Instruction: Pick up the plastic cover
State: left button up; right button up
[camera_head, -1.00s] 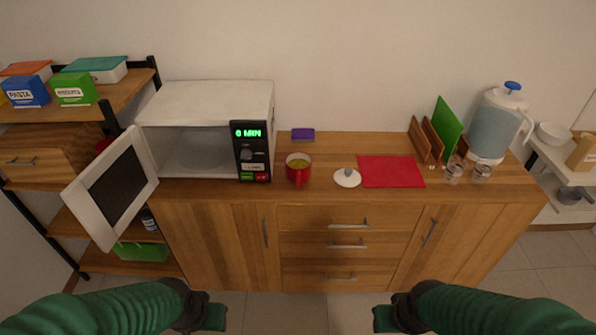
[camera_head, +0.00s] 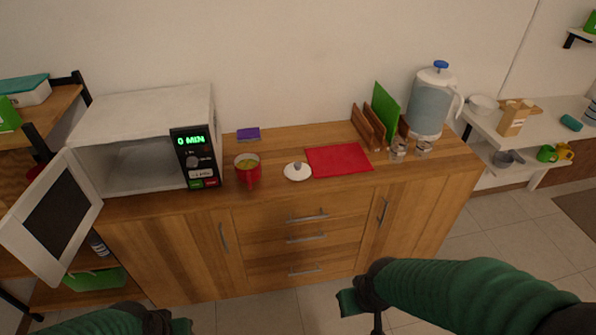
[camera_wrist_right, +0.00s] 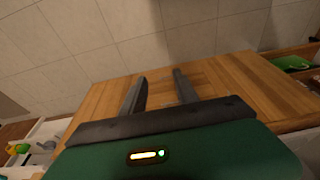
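A small white round cover with a grey knob (camera_head: 298,172), which I take to be the plastic cover, lies on the wooden cabinet top (camera_head: 312,141). It sits between the red mug (camera_head: 248,170) and the red mat. My right gripper (camera_head: 347,302) is in front of the cabinet, well below and nearer than the cover. In the right wrist view its two fingers (camera_wrist_right: 160,88) are apart with nothing between them. My left gripper (camera_head: 181,326) is at the bottom edge, mostly cut off, and its fingers cannot be made out.
An open microwave (camera_head: 145,140) stands left, its door (camera_head: 60,215) swung outward. A red mat (camera_head: 339,160) lies right of the cover. Cutting boards (camera_head: 384,115), small glass jars (camera_head: 399,149) and a water jug (camera_head: 432,102) stand further right. A purple sponge (camera_head: 248,134) lies behind the mug.

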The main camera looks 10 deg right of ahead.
aim_at(297, 170)
jog(key=i+l+u, duration=0.25)
jog(key=i+l, duration=0.35)
jog(key=i, duration=0.2)
jog(key=i+l+u, duration=0.3)
jog(key=i+l, duration=0.4)
